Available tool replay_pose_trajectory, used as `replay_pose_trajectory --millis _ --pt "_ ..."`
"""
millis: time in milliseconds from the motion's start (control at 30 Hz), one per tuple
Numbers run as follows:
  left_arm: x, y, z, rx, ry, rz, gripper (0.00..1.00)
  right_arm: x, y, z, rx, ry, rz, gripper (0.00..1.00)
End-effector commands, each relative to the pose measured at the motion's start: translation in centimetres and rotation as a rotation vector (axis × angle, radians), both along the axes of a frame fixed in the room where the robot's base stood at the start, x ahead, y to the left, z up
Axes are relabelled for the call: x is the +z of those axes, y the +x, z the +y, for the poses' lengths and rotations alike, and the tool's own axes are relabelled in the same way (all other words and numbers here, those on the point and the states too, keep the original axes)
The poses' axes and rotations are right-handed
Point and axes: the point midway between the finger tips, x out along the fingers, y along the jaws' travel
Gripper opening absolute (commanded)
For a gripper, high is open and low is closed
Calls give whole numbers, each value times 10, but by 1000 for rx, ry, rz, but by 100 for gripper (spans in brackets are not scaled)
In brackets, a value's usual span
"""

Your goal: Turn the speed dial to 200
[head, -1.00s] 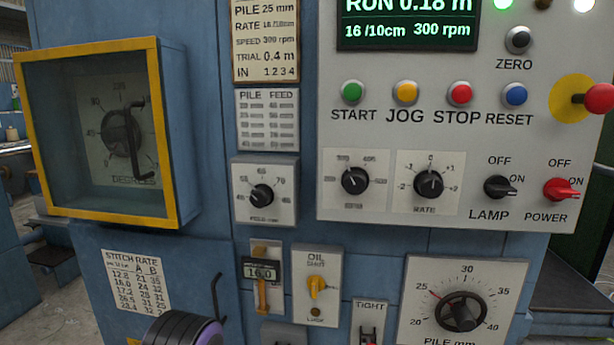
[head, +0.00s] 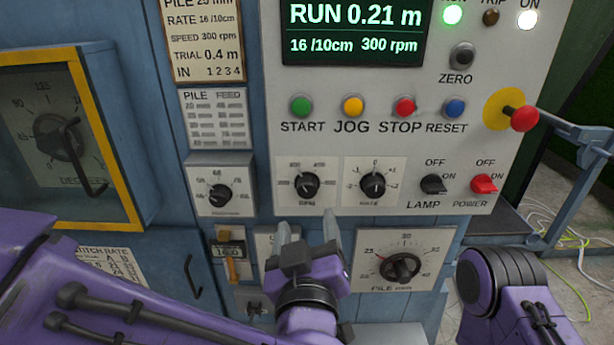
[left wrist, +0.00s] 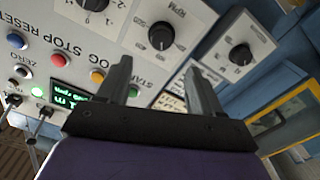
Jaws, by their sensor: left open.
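The speed dial (head: 305,187) is a black knob on a white plate with small, blurred markings, below the coloured buttons; its exact setting is not readable. It also shows in the left wrist view (left wrist: 161,36), beyond the fingertips. The green display (head: 353,31) reads RUN 0.21 m, 16 /10cm and 300 rpm. My left gripper (head: 306,234) is open and empty, below the speed dial in the head view and apart from it. Its two fingers also show in the left wrist view (left wrist: 157,70). My right arm shows at the lower right, but its gripper is out of view.
The rate dial (head: 373,184) is close on the right, and a smaller dial (head: 219,192) is on the left. Lamp (head: 433,184) and power (head: 484,184) switches and a red knob (head: 524,118) stick out farther right. A yellow-framed window (head: 108,150) is at left.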

Motion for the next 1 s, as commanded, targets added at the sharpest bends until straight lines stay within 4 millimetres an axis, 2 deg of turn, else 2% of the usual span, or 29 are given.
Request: replay_pose_trajectory --millis 300,400,567,800,833,900,1000 --pt "2 68 0 1 0 5 66 25 0 0 0 0 0 43" --pt "1 85 0 0 0 4 66 30 0 0 0 0 0 43" --pt "-1 99 1 0 2 2 66 33 0 0 0 0 0 43" --pt "-3 101 1 -1 2 2 66 33 0 0 0 0 0 43" --pt "-3 100 1 -1 2 2 59 33 0 0 0 0 0 43" --pt "-2 100 1 -1 2 2 36 33 0 0 0 0 0 43" --pt "-2 100 1 -1 1 2 9 33 0 0 0 0 0 43"
